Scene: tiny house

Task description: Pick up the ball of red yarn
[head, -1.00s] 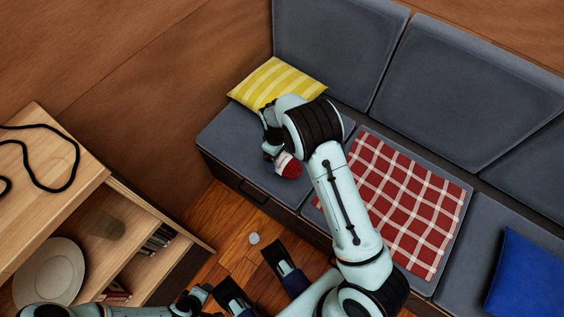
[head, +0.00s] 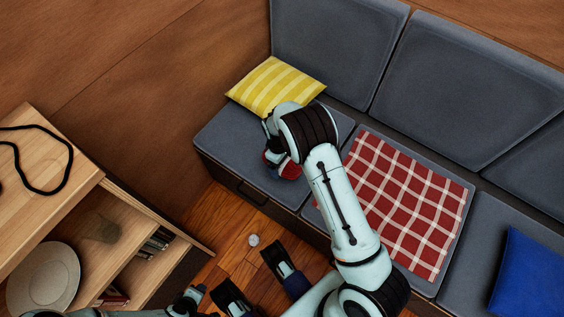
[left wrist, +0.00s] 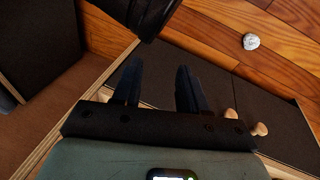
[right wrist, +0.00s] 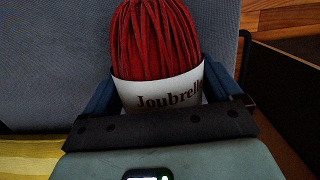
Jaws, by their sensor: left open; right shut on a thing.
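The ball of red yarn (right wrist: 155,45) has a white paper band with dark lettering. In the right wrist view it sits between the two fingers of my right gripper (right wrist: 160,88), which is shut on it. In the head view the red yarn (head: 290,171) shows just below my right wrist, over the left seat cushion near its front edge. The arm hides part of it, and I cannot tell whether it touches the cushion. My left gripper (left wrist: 158,70) is open and empty, with its fingers over dark surfaces near the floor.
A yellow striped pillow (head: 275,86) lies behind my right wrist. A red checked cloth (head: 405,205) covers the middle seat, and a blue pillow (head: 530,275) lies at right. A wooden shelf unit (head: 120,195) stands at left. A small whitish object (head: 253,240) lies on the floor.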

